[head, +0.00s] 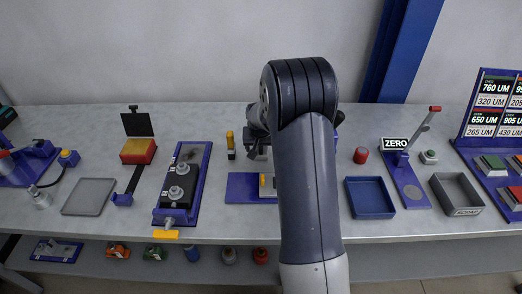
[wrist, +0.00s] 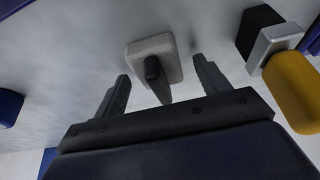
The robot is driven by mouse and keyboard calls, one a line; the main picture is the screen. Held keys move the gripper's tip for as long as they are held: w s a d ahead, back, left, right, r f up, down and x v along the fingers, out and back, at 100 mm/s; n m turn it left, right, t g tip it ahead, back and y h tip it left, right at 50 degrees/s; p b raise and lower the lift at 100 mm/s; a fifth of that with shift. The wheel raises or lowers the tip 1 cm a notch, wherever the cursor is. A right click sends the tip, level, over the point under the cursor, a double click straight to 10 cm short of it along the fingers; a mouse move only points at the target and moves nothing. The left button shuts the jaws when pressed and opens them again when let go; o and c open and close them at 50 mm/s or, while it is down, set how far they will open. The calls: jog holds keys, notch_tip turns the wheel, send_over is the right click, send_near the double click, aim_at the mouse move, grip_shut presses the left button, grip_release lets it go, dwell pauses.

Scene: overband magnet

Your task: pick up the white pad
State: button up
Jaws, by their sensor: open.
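The white pad (wrist: 172,68) is a pale, rounded block with a short dark post on it. It shows in the upper middle of the wrist view, on the grey surface. My gripper (wrist: 160,70) is open, with one finger to each side of the pad's dark post. The fingers do not visibly touch it, and nothing is held. In the head view my gripper (head: 257,143) is mostly hidden behind my arm, above the bench. I cannot make out the pad in the head view.
A yellow-handled tool (wrist: 290,88) lies close on the right in the wrist view. In the head view, a small yellow and black item (head: 231,146) and a blue plate (head: 240,189) are near my arm. A blue tray (head: 370,210) stands to the right on the bench (head: 100,222).

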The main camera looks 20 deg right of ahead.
jog(key=shift+c, duration=0.3)
jog(key=c, duration=1)
notch_tip(320, 180, up, 10)
jog(key=shift+r, duration=0.1)
